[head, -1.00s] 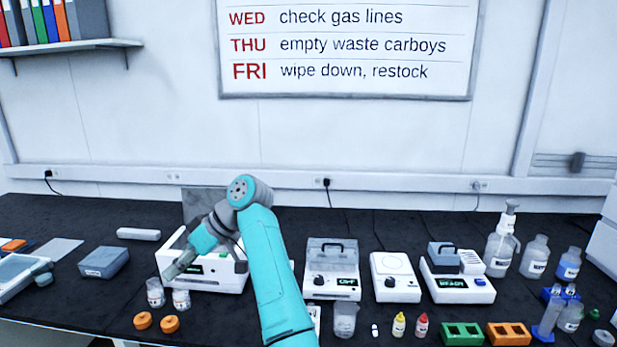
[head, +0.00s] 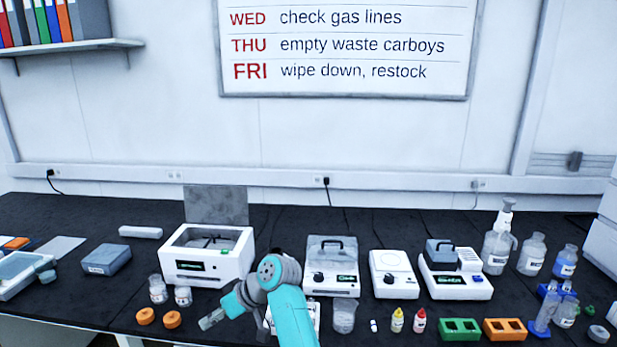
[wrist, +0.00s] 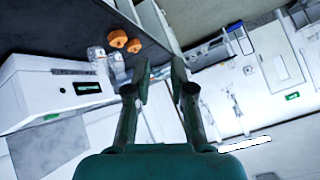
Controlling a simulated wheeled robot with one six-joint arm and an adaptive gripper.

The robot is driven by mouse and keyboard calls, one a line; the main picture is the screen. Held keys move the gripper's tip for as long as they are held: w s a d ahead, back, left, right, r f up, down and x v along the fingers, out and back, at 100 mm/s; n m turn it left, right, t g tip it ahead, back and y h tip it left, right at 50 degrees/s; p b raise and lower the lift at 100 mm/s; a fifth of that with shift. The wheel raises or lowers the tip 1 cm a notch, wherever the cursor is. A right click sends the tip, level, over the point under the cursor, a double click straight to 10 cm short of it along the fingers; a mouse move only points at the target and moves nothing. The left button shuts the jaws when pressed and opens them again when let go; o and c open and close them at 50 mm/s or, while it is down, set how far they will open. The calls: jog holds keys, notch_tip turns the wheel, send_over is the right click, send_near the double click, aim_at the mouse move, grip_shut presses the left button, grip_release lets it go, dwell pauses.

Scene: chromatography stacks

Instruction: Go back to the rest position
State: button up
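My gripper (wrist: 160,88) shows in the wrist view with its two fingers apart and nothing between them. In the head view my gripper (head: 208,321) is small, at the bench's front edge, below and right of two small clear jars (head: 158,290). It is clear of the white open-lidded instrument (head: 205,262) behind it. My teal arm reaches up from the bottom middle of the head view and hides part of a white device on the bench.
Two orange caps (head: 172,319) lie left of my gripper. A clear beaker (head: 344,316) stands right of my arm, with yellow and red bottles (head: 397,320) beyond. Green and orange racks (head: 459,330) stand at the front right. White instruments line the bench (head: 60,209) behind.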

jog(key=s+d+f+m+t+h, duration=0.1)
jog(key=s+d+f+m+t, duration=0.2)
jog(key=d+f, duration=0.6)
jog(key=s+d+f+m+t+h, duration=0.15)
jog(key=s+d+f, duration=0.3)
jog(key=f, duration=0.85)
jog(key=s+d+f+m+t+h, duration=0.1)
jog(key=s+d+f+m+t, duration=0.1)
jog(key=s+d+f, duration=0.4)
jog(key=s+d+f+m+t+h, duration=0.1)
jog(key=s+d+f+m+t, duration=0.1)
jog(key=s+d, duration=0.65)
jog(key=s+d+r+m+t+h, duration=0.1)
jog(key=s+d+r, duration=0.15)
jog(key=s, duration=0.35)
jog(key=s+d+r+m+t+h, duration=0.1)
jog(key=s+d, duration=0.3)
jog(key=s, duration=0.3)
jog(key=s+d+r+m+t+h, duration=0.1)
jog(key=s+d+r, duration=0.15)
jog(key=s, duration=0.35)
jog(key=s+d+r+t+h, duration=0.2)
jog(key=s+d+r, duration=0.2)
jog(key=s+r, duration=0.9)
notch_tip(320, 180, up, 4)
jog(key=shift+s+d+t, duration=0.15)
jog(key=shift+s+t, duration=0.2)
jog(key=shift+s, duration=0.05)
